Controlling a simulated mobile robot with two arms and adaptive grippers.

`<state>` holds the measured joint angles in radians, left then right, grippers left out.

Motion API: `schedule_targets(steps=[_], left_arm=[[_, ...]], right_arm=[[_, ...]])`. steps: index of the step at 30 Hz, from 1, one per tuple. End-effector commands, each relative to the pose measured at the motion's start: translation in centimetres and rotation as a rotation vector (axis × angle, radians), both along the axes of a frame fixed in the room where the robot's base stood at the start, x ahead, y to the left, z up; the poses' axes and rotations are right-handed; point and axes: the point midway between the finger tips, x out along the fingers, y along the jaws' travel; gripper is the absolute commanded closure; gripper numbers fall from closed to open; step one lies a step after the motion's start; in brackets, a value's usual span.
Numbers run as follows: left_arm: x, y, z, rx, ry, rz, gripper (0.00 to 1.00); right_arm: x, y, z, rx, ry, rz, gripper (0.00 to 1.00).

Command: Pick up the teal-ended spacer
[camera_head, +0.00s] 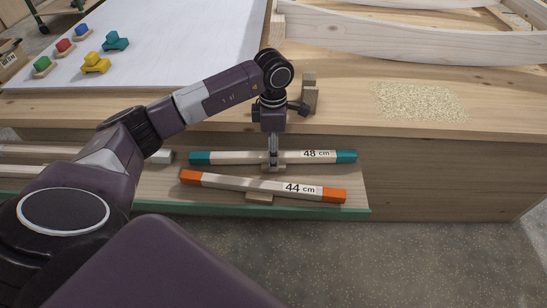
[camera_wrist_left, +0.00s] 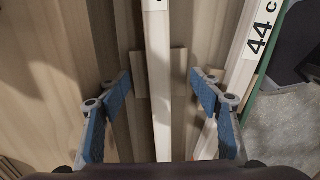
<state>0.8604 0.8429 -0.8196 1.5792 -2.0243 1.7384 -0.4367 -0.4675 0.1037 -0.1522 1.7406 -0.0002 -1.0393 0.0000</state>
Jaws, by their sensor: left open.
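The teal-ended spacer (camera_head: 235,157), a pale bar marked "48 cm", lies on the lower shelf ledge. My left gripper (camera_head: 273,165) is over its middle, pointing down. In the left wrist view the spacer (camera_wrist_left: 158,70) runs between the open, blue-padded fingers of the gripper (camera_wrist_left: 161,92), with a gap on each side. A small wooden block shows under it. The orange-ended spacer (camera_head: 240,185), marked "44 cm", lies in front of it at a slight angle. It also shows on the right in the left wrist view (camera_wrist_left: 245,60), close to the right finger. My right gripper is out of view.
The ledge (camera_head: 355,205) has a green front edge. White bars (camera_head: 150,157) lie at its left. On the bench above are a wooden block (camera_head: 310,92), sawdust (camera_head: 420,101), curved timbers (camera_head: 420,45) and a white board (camera_head: 180,60) with several coloured blocks.

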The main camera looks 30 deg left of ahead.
Motion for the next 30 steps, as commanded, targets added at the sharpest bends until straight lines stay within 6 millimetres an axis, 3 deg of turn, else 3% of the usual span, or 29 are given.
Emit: schedule_targets(steps=[3, 9, 22, 30], left_arm=[[0.00, -0.04, -1.40, -0.001, -0.001, -0.001, 0.41], [0.05, -0.04, -1.44, 0.000, -0.002, -0.001, 0.41], [0.04, -0.01, -1.42, 0.000, -0.001, -0.001, 0.88], [0.08, -0.01, -1.31, 0.000, -0.003, -0.001, 0.90]], right_arm=[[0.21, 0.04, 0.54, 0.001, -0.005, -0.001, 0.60], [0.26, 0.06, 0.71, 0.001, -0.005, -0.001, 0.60], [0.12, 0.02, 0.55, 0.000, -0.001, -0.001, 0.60], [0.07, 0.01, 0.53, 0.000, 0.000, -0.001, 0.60]])
